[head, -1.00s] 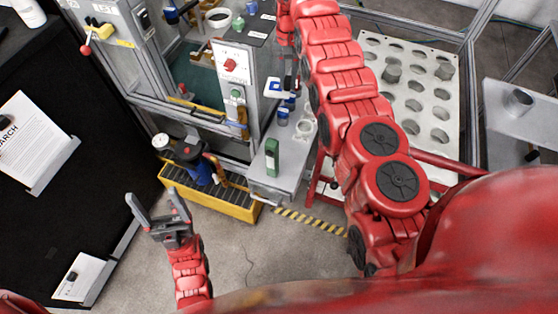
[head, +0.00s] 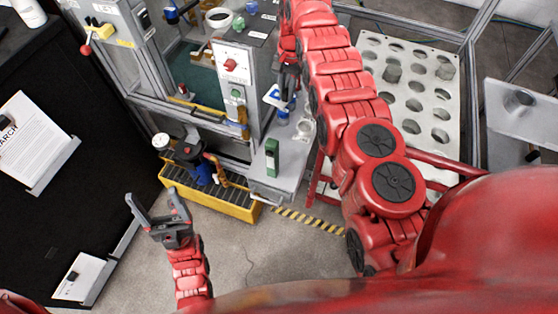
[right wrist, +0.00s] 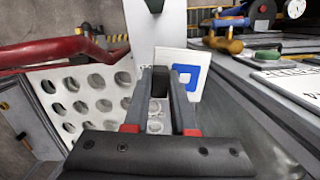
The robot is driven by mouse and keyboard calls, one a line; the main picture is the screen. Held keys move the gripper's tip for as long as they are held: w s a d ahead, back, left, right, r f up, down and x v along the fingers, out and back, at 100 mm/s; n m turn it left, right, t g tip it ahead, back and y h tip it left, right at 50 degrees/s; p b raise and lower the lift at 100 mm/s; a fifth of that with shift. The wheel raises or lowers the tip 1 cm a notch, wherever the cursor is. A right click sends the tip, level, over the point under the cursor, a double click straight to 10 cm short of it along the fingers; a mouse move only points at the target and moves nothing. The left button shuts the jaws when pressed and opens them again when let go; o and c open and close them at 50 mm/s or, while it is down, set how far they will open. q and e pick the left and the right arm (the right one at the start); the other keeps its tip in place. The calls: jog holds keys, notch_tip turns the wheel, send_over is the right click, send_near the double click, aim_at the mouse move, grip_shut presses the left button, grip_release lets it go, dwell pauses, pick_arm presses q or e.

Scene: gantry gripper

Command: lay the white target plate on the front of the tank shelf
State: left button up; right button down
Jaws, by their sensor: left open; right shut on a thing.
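The white target plate (head: 271,97), with a blue square outline, is in my right gripper (head: 285,88). The right wrist view shows the plate (right wrist: 178,62) close up, at the tips of the shut right gripper (right wrist: 162,78). In the head view the plate is tilted and beside the grey cabinet's front panel, above a grey shelf (head: 285,178). Contact between plate and shelf cannot be told. My left gripper (head: 158,213) is open and empty over the floor at lower left.
A green block (head: 272,157) and a blue-capped bottle (head: 282,117) stand on the grey shelf. A yellow tray (head: 232,206) with a blue pump sits left of it. A white plate with several holes (head: 425,115) is at right.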

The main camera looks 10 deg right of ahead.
jog(key=shift+s+f+m, duration=0.15)
jog(key=shift+f+m, duration=0.75)
jog(key=shift+f, duration=0.25)
notch_tip(320, 180, down, 8)
jog(key=s+m, duration=0.2)
jog(key=m, duration=0.5)
jog(key=m+t, duration=0.2)
jog(key=m, duration=0.5)
send_over(292, 158)
notch_tip(292, 158, down, 7)
jog(key=f, duration=0.2)
jog(key=f+p, duration=0.1)
jog(key=f, duration=0.2)
jog(key=shift+s+d+f, duration=0.2)
jog(key=shift+f, duration=0.15)
jog(key=shift+w+f, duration=0.1)
jog(key=shift+f, duration=0.1)
jog(key=shift+f, duration=0.1)
jog(key=shift+f, duration=0.5)
jog(key=shift+f+b, duration=0.75)
jog(key=shift+f, duration=0.4)
